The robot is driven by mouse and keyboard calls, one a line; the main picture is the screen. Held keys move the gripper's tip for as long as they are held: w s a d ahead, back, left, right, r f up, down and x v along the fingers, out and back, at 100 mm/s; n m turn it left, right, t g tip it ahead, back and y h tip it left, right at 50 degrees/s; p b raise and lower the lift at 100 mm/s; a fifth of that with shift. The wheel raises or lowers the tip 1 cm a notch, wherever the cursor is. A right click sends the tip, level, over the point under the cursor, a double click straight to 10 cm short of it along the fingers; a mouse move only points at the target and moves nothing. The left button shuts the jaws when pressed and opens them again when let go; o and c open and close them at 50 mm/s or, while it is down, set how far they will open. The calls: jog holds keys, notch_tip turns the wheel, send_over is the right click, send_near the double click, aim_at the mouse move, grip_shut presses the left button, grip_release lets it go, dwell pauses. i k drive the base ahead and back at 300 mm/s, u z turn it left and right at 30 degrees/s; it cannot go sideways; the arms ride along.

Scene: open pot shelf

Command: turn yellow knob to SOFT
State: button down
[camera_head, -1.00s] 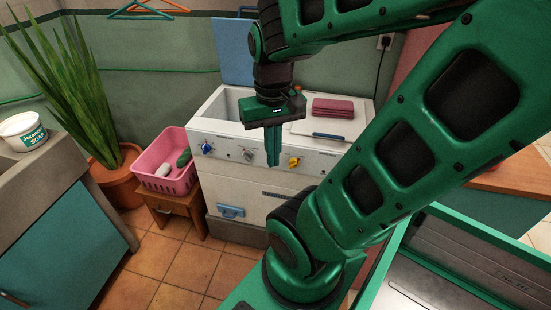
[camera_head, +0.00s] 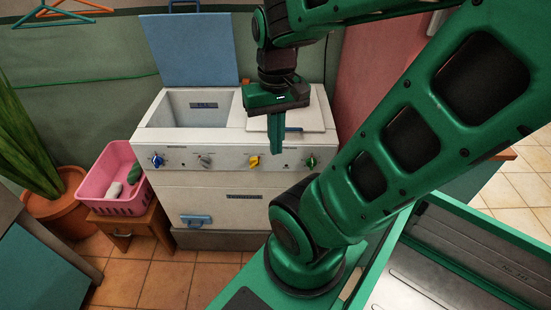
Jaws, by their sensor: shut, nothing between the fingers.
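The yellow knob (camera_head: 254,161) sits on the white front panel of a washing machine (camera_head: 225,190), right of the panel's middle. Tiny markings surround it, but the lettering is too small to read, so its setting cannot be told. My gripper (camera_head: 277,150) points down in front of the panel, to the right of the yellow knob in the picture. Its fingers are shut and hold nothing. I cannot tell how far it is from the panel. A blue knob (camera_head: 157,160), a grey knob (camera_head: 204,160) and a green knob (camera_head: 311,162) are on the same panel.
The machine's blue lid (camera_head: 188,50) stands open behind its tub. A pink basket (camera_head: 112,180) sits on a wooden stool (camera_head: 135,227) to the left, near a potted plant (camera_head: 55,213). Tiled floor (camera_head: 165,270) is clear in front.

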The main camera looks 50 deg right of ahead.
aim_at(254, 161)
jog(key=z, duration=0.45)
jog(key=k, duration=0.45)
jog(key=z, duration=0.3)
jog(key=i, duration=0.5)
jog(key=u, duration=0.25)
jog(key=k, duration=0.85)
jog(key=z, duration=0.5)
